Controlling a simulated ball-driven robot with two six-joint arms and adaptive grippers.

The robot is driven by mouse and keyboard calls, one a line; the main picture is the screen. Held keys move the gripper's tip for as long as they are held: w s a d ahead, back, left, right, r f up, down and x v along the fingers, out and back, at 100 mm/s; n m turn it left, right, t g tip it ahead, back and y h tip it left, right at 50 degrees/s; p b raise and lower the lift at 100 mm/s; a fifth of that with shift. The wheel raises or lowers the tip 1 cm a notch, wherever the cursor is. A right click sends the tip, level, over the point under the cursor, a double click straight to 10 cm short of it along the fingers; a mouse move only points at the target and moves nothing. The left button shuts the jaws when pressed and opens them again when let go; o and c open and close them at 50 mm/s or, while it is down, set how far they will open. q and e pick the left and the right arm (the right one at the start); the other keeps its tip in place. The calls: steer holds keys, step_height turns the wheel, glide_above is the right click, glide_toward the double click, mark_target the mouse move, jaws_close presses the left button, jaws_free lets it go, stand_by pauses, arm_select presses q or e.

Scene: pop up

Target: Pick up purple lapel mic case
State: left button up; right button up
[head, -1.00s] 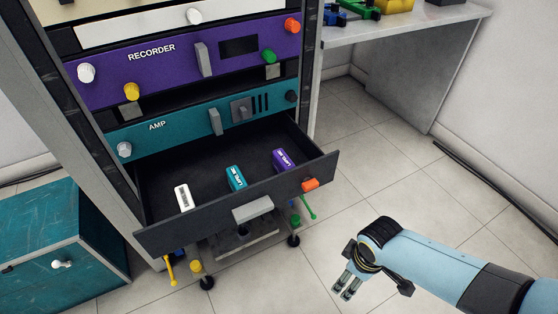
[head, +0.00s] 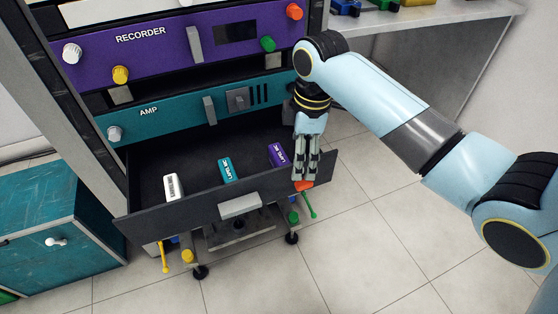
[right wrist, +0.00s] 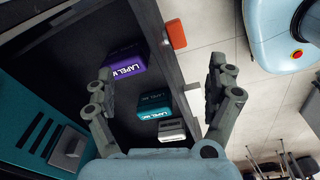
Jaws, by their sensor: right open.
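The purple lapel mic case (head: 277,154) lies in the open dark drawer (head: 150,218), towards its right end. In the right wrist view the purple case (right wrist: 125,62) lies ahead of the fingers, left of the middle. My right gripper (head: 305,180) is open and empty, pointing down at the drawer's right end, just right of the purple case. A teal case (head: 226,170) and a white case (head: 173,187) lie to its left in the same drawer. My left gripper does not show.
The drawer's front wall carries a grey handle (head: 240,206) and an orange piece (head: 303,186). Above the drawer are the teal AMP panel (head: 170,112) and the purple RECORDER panel (head: 165,50). A teal cabinet (head: 55,215) stands at left. The tiled floor at right is open.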

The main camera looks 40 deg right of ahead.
mark_target(280, 153)
steer(key=w+d+r+n, duration=0.2)
steer(key=w+r+n, duration=0.1)
steer(key=w, duration=0.4)
steer(key=shift+n+g+y, duration=0.3)
steer(key=shift+n+y, duration=0.1)
steer(key=f, duration=0.1)
steer(key=f+b, duration=0.1)
steer(key=f, duration=0.1)
steer(key=a+f+b, duration=0.1)
steer(key=f, duration=0.1)
steer(key=shift+w+f, duration=0.25)
steer(key=shift+w, duration=0.1)
steer(key=shift+f, duration=0.25)
steer(key=shift+f+b, duration=0.35)
steer(key=f+b, duration=0.1)
steer(key=f, duration=0.1)
steer(key=a+f+b, duration=0.1)
steer(key=shift+s+f, duration=0.1)
steer(key=shift+f, duration=0.45)
steer(key=c, duration=0.9)
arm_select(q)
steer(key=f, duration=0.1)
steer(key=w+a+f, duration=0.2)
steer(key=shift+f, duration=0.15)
arm_select(e)
steer(key=shift+c, duration=0.3)
steer(key=shift+r, duration=0.2)
